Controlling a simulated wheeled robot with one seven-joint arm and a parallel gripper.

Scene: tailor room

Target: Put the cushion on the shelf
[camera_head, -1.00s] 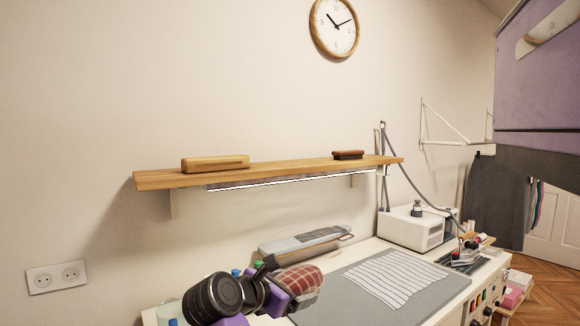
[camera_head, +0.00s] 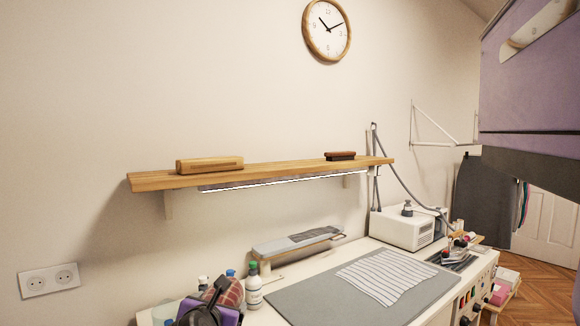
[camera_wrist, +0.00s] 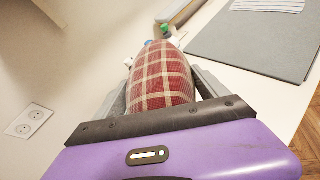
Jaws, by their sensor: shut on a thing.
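The cushion (camera_wrist: 160,78) is red plaid with pale lines and a rounded, long shape. In the wrist view it sits between the fingers of my gripper (camera_wrist: 162,88), which is shut on it. In the head view the cushion (camera_head: 229,292) shows at the bottom, partly hidden by my dark and purple gripper (camera_head: 212,310). It is low, near the left end of the work table. The wooden shelf (camera_head: 265,171) is on the wall above, higher than the cushion. A wooden block (camera_head: 209,165) lies on its left part and a dark brush (camera_head: 340,156) on its right part.
The middle of the shelf top is clear. Below, bottles (camera_head: 254,288) stand beside my gripper. The table holds a grey mat (camera_head: 300,303) with striped cloth (camera_head: 388,277), a sleeve board (camera_head: 297,241) and a white machine (camera_head: 408,230). A purple cabinet (camera_head: 530,75) juts in at upper right.

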